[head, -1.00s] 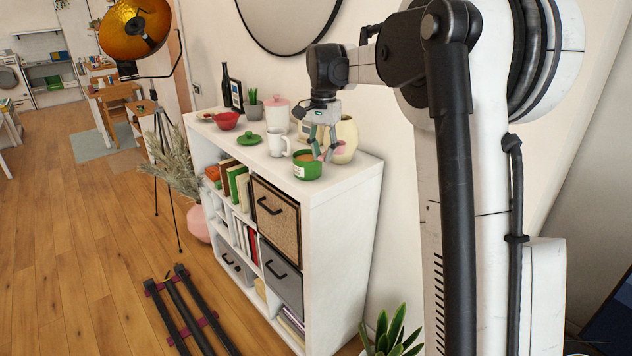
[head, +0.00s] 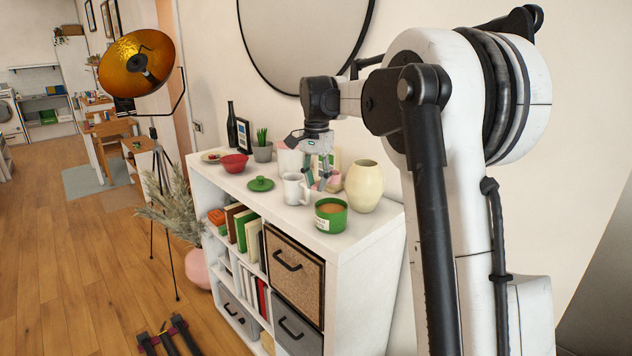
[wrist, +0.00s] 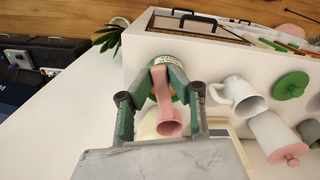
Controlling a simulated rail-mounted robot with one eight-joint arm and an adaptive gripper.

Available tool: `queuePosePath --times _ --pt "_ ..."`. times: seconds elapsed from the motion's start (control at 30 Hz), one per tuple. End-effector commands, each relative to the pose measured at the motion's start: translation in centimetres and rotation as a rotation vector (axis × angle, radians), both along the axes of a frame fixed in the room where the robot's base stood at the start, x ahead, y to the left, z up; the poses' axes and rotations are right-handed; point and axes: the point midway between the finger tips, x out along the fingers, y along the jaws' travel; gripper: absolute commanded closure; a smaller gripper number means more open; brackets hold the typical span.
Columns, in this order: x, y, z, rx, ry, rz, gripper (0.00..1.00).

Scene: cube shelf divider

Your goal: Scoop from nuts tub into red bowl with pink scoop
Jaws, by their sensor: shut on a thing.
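My gripper (head: 324,184) is shut on the pink scoop (wrist: 168,122) and holds it above the cabinet top, behind the nuts tub in the head view. In the wrist view my gripper (wrist: 164,78) pinches the scoop's handle between both fingers. The scoop's cup faces the camera, but I cannot tell whether it holds nuts. The nuts tub (head: 331,221) is green with a white label, open, with brown contents, near the front right of the top. It shows partly behind the fingers in the wrist view (wrist: 169,60). The red bowl (head: 234,164) stands farther along, at the left.
A white mug (head: 295,189) and a green lid (head: 261,184) stand between tub and bowl. A cream vase (head: 365,188) is right of my gripper. A lidded pink-white canister (wrist: 274,136), a potted plant (head: 262,150) and a dark bottle (head: 231,125) line the back.

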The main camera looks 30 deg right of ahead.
Motion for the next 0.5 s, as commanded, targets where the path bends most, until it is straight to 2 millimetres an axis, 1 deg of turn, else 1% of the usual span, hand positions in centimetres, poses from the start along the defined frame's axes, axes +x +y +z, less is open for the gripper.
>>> queuePosePath --times 0.03,0.2,0.3,0.5 --pt "0.0 0.0 -0.7 0.000 0.000 0.000 1.00" --pt "0.0 0.0 -2.9 0.000 0.000 0.000 1.00" --pt "0.4 -0.6 -1.9 0.075 0.048 -0.003 1.00" --pt "0.8 -1.1 -1.1 0.211 0.139 -0.002 1.00"
